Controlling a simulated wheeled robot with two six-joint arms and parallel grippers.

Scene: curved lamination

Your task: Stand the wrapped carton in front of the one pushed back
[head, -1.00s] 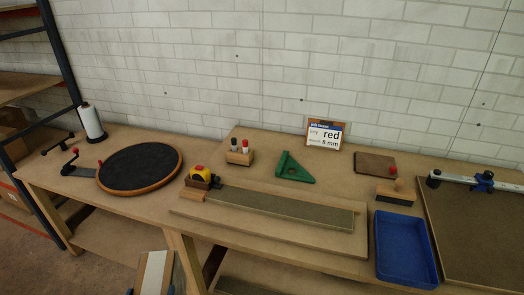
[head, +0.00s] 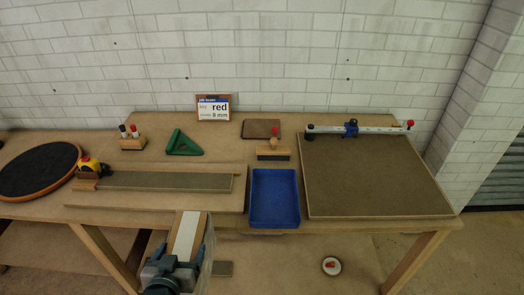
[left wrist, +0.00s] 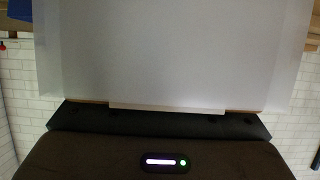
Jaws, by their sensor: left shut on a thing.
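My left gripper (head: 184,262) is shut on a box-like thing with a white band between brown edges, likely the wrapped carton (head: 188,232). It is held in front of the workbench's front edge, low in the head view. In the left wrist view the carton (left wrist: 175,55) fills the upper middle as a pale, flat face with see-through wrap at its sides. The fingers hide its lower part in the head view. No other carton is seen, so the one pushed back is not in view. My right gripper is not in view.
The workbench (head: 340,226) holds a blue tray (head: 274,226), a cutting board with a rail (head: 375,180), a green triangle (head: 183,143), a brush (head: 273,154), a long strip (head: 165,181) and a round black turntable (head: 38,172). A sign (head: 213,107) stands at the back. A small round thing (head: 331,266) lies below.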

